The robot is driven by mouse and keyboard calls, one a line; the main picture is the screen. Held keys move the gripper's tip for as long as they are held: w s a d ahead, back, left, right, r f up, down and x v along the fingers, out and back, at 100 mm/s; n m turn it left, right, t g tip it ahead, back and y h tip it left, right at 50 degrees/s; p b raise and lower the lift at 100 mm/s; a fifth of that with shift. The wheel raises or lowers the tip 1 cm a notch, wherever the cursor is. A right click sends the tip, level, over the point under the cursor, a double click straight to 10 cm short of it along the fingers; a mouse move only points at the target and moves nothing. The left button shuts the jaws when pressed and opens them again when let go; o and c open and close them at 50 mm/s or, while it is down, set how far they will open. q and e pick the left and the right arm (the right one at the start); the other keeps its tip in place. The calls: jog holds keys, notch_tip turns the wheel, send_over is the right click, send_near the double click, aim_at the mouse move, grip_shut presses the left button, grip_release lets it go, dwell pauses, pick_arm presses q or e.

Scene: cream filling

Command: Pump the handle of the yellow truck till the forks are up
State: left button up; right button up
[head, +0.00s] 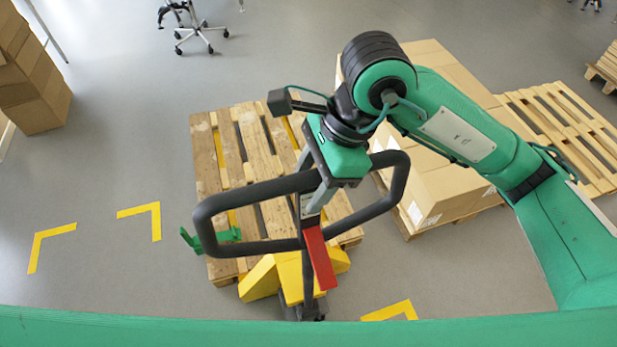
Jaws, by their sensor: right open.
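The yellow truck (295,275) stands at the near end of a wooden pallet (203,165). Its black loop handle (250,193) rises toward me, with a red piece (320,258) on its shaft. Strips of yellow show between the pallet slats, but the forks are mostly hidden under the boards and their height cannot be told. My right gripper (311,202) points down over the middle of the handle loop and is open. My wrist covers part of the loop, and I cannot tell whether the fingers touch it. My left gripper is not in view.
A pallet of cardboard boxes (445,190) stands right of the truck, with an empty pallet (565,130) beyond. Stacked boxes (35,80) are at left. Yellow corner marks (150,212) lie on open floor. A small green piece (212,240) shows beside the handle.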

jog(key=shift+s+a+f, duration=0.1)
jog(key=shift+a+f, duration=0.15)
jog(key=shift+f, duration=0.4)
jog(key=shift+c, duration=0.3)
grip_shut()
dwell(0.7)
dwell(0.4)
dwell(1.3)
